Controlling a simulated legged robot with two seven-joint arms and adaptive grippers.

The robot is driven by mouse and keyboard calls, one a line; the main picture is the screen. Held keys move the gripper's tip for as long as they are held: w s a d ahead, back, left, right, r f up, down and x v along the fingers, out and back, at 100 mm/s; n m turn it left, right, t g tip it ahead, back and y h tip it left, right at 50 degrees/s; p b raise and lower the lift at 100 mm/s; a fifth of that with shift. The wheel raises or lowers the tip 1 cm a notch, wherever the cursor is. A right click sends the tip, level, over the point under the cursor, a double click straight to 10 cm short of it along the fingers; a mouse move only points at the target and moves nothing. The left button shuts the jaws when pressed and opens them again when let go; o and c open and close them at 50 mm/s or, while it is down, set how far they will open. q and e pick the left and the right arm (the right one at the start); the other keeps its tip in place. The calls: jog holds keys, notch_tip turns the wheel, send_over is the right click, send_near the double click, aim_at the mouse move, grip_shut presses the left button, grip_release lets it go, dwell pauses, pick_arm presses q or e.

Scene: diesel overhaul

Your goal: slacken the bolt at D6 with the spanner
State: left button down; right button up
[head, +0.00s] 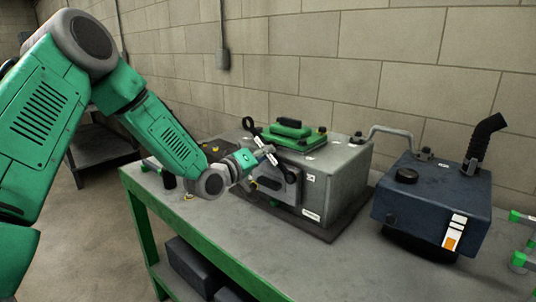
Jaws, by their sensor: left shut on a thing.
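My left gripper (262,156) is in front of the grey engine block (335,172), near its upper left edge. It is shut on a dark spanner (249,125), whose ring end shows above the fingers. The fingers hide part of the spanner, and its lower end is hard to make out against the block. My right gripper is not in view.
The block stands on a dark mat on a green-framed bench (215,255). A dark blue tank (425,200) with a black bent pipe (485,135) stands to the right. Small green-and-grey pieces lie at the right edge. The bench front is clear. A brick wall is behind.

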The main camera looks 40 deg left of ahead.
pick_arm(q)
jog(key=shift+s+d+r+m, duration=0.1)
jog(key=shift+d+r+m, duration=0.05)
jog(key=shift+m, duration=0.15)
jog(key=d+r+m, duration=0.1)
jog(key=m, duration=0.1)
jog(key=s+d+r+m+p, duration=0.1)
jog(key=m, duration=0.1)
jog(key=d+r+m, duration=0.1)
jog(key=d+m, duration=0.1)
jog(key=shift+s+m, duration=0.4)
jog(key=shift+d, duration=0.1)
jog(key=d+m, duration=0.3)
jog(key=shift+s+r+m, duration=0.1)
jog(key=shift+r+m, duration=0.2)
jog(key=shift+a+f+b, duration=0.1)
jog(key=shift+a+b, duration=0.05)
jog(key=shift+b, duration=0.15)
